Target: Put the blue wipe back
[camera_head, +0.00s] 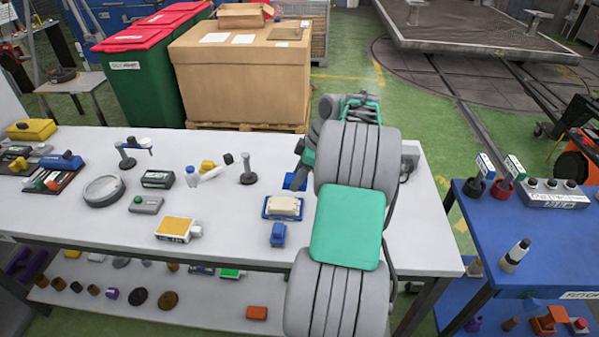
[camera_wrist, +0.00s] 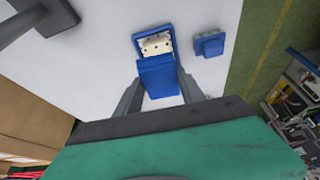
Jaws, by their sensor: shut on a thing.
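My gripper (camera_wrist: 160,82) is shut on the blue wipe (camera_wrist: 159,76), which sits between its two grey fingers. In the head view the wipe (camera_head: 293,181) shows as a blue patch beside my gripper, partly hidden by my arm. A shallow blue tray (camera_head: 265,213) with a cream, block-like thing (camera_head: 285,205) in it stands on the white table. In the wrist view the tray (camera_wrist: 150,29) is just beyond the wipe, which overlaps its near edge in the picture. I cannot tell whether they touch.
A small blue block (camera_head: 278,235) stands close to the tray, on the near side. A grey post stand (camera_head: 248,172), a yellow-and-white box (camera_head: 176,230) and a grey device (camera_head: 146,205) stand left on the white table (camera_head: 225,215). A blue table (camera_head: 545,230) is at right.

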